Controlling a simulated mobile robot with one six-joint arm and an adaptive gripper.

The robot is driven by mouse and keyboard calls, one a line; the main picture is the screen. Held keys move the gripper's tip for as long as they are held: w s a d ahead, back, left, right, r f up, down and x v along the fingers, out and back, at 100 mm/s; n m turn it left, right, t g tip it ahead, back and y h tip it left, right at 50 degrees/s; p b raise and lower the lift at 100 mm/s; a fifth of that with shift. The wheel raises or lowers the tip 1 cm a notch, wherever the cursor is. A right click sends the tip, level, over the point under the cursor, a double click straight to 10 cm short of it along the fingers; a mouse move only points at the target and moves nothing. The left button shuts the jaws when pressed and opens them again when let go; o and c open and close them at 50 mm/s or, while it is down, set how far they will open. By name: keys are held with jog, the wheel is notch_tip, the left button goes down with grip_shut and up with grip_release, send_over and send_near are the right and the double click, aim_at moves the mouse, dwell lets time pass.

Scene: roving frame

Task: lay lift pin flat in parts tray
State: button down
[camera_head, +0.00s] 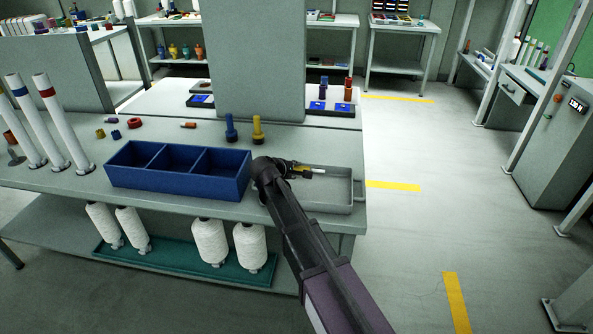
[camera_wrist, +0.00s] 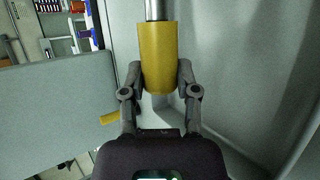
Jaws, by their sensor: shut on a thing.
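The lift pin has a yellow grip and a bright metal shaft. In the wrist view my gripper (camera_wrist: 158,76) has its two fingers closed on either side of the yellow grip of the lift pin (camera_wrist: 158,50), and the shaft points away from me. In the head view my gripper (camera_head: 296,168) holds the lift pin (camera_head: 315,170) roughly level over the grey parts tray (camera_head: 345,211). The tray is shallow and its left part is hidden by my arm. I cannot tell whether the pin touches the tray floor.
A blue bin (camera_head: 120,176) with three compartments stands left of the tray. Behind it are a blue peg (camera_head: 231,129) and a yellow peg (camera_head: 258,131). A grey column (camera_head: 255,60) rises behind the bench. White tubes (camera_head: 62,125) stand at the left.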

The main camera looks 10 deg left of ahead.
jog(key=shift+f+b, duration=0.9)
jog(key=shift+f, duration=0.2)
jog(key=shift+c, duration=1.4)
grip_release()
